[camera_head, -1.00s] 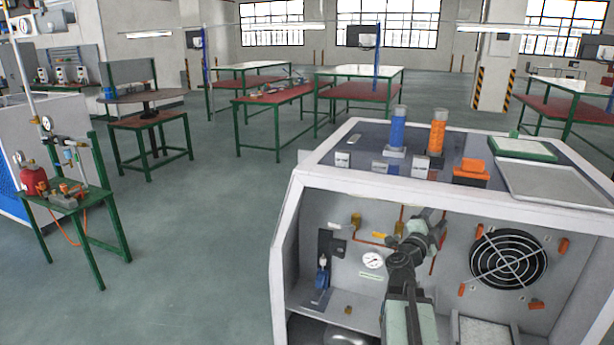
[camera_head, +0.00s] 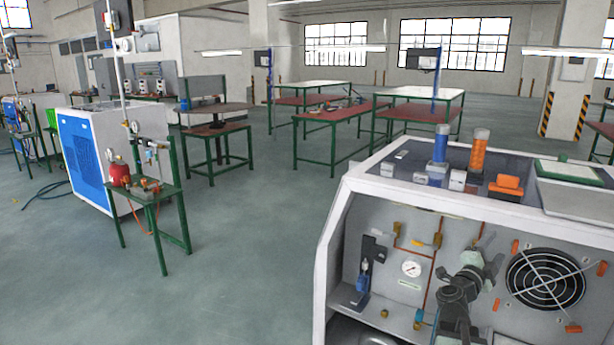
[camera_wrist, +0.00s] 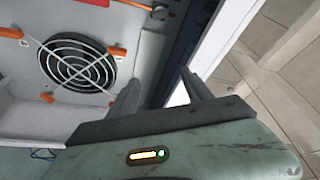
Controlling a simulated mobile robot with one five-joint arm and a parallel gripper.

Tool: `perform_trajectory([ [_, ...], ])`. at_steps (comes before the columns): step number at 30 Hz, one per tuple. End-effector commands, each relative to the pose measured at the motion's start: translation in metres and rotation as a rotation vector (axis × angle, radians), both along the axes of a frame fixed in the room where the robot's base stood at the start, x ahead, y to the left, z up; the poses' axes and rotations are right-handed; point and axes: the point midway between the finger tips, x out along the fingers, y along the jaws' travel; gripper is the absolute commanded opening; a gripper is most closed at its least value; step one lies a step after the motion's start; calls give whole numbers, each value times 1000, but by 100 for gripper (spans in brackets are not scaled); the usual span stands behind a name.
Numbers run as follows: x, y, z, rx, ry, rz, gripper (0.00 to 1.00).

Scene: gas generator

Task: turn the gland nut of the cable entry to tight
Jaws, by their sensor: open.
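I cannot make out the cable entry's gland nut for certain in either view. The open generator cabinet (camera_head: 335,225) stands at the lower right of the head view. Inside are a round gauge (camera_head: 411,268), thin copper-coloured pipes with brass fittings, and a blue fitting (camera_head: 419,316) low down, partly beside my arm. My gripper (camera_wrist: 158,92) is open in the wrist view, with nothing between its fingers. Behind them are a pale panel and a dark upright strip. In the head view my arm reaches up in front of the cabinet's back panel.
A fan grille (camera_head: 545,279) with orange clips is right of my arm; it also shows in the wrist view (camera_wrist: 77,64). A blue bottle-like unit (camera_head: 363,281) stands at the cabinet's left. Blue and orange cylinders stand on top. Floor left of the cabinet is clear.

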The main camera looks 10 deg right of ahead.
Motion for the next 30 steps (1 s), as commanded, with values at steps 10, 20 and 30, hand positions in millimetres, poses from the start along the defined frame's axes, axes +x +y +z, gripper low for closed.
perform_trajectory([
  [10, 51, 79, 38, -29, 15, 128, 58],
  [20, 139, 254, 64, -202, 227, 566, 58],
  [30, 113, 493, -67, -417, 1043, 1316, 58],
])
